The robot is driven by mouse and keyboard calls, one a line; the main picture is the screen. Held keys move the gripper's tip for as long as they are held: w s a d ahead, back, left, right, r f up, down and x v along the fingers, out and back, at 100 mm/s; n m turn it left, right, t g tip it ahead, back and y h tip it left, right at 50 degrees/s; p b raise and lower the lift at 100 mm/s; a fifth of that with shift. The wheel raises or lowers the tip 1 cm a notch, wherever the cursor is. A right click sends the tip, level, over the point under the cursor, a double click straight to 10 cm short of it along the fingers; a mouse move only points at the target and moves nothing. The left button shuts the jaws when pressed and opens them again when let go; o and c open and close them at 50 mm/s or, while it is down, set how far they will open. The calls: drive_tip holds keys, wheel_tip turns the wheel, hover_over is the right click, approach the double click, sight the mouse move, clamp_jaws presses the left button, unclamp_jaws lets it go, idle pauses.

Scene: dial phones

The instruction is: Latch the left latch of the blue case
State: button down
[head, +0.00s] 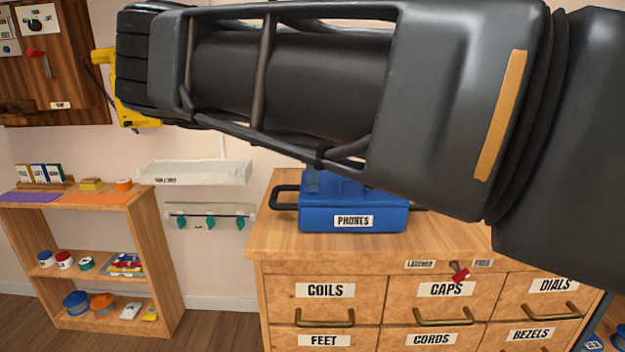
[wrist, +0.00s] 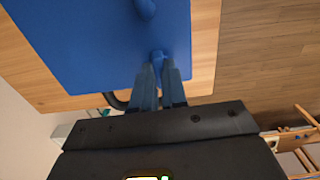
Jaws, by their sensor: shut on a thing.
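The blue case (head: 352,217) with a PHONES label stands on top of the wooden drawer cabinet in the head view. My arm crosses in front of and above it and hides much of its top. In the wrist view the case's blue top (wrist: 100,40) fills the upper left. Two blue knob-like latch parts show there, one at the top edge (wrist: 145,8) and one nearer (wrist: 157,56). My gripper (wrist: 158,72) is shut on the nearer latch part, at the case's edge by the dark handle (wrist: 116,100). The latch's exact position is partly hidden by the fingers.
The wooden cabinet (head: 285,240) has labelled drawers and a small red lever (head: 460,276) on its front under LATCHED and FREE labels. A white wall tray (head: 195,173) and a rail with teal hooks (head: 210,216) are to the left. A shelf (head: 110,215) stands further left.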

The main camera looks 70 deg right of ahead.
drive_tip(key=shift+m, duration=0.3)
drive_tip(key=c, duration=1.2)
unclamp_jaws()
drive_tip(key=shift+o, duration=0.2)
wheel_tip(320, 180, up, 8)
drive_tip(key=shift+f, duration=0.1)
